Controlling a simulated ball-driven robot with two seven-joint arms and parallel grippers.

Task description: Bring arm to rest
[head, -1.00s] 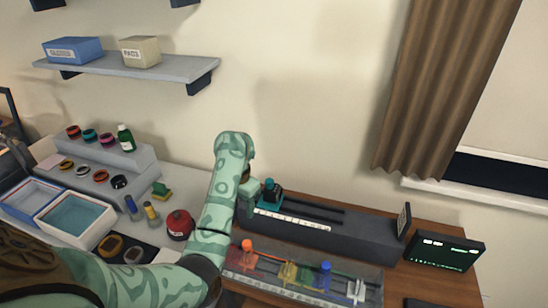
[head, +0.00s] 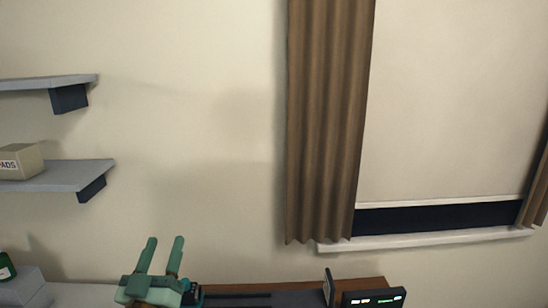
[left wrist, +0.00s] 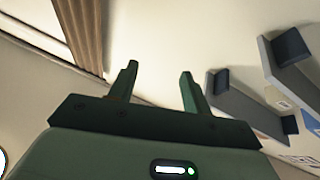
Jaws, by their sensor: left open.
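My left gripper (head: 162,258) shows at the bottom left of the head view, its two green fingers spread and pointing up in front of the wall. In the left wrist view its fingers (left wrist: 158,88) stand apart with nothing between them. My right gripper is in neither view. Most of the workbench and the parts on it lie below the head view's edge.
Two grey shelves (head: 62,178) are on the wall at the left, the lower one with a PADS box (head: 22,162). A brown curtain (head: 325,120) and window sill (head: 430,239) are at the right. A dark display (head: 374,298) stands on the bench. The wall between is clear.

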